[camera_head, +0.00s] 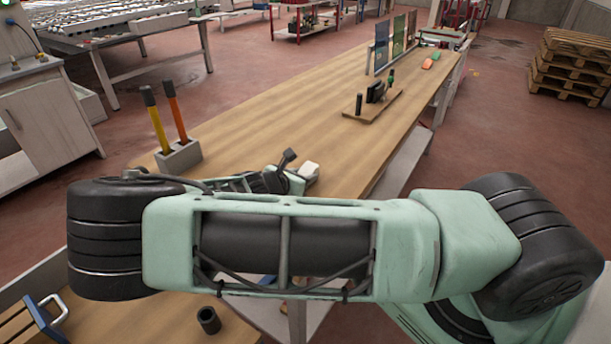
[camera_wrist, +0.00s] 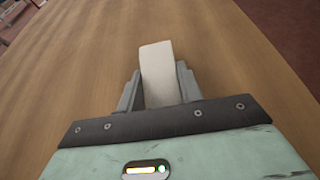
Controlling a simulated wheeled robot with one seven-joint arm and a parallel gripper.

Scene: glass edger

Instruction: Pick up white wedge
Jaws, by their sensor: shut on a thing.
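The white wedge (camera_wrist: 158,68) stands out between the two fingers of my gripper (camera_wrist: 158,88) in the wrist view. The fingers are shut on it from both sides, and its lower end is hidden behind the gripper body. In the head view the white wedge (camera_head: 309,170) shows as a small pale block at the end of my arm, over the near part of the wooden bench (camera_head: 270,115). My fingers are mostly hidden there by my own arm. I cannot tell whether the wedge touches the bench top.
A grey holder (camera_head: 180,157) with a yellow-handled and an orange-handled tool stands left on the bench. A wooden board (camera_head: 373,106) with dark tools lies farther back, before upright coloured panels (camera_head: 396,45). A dark cup (camera_head: 208,320) stands at the near left. The bench middle is clear.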

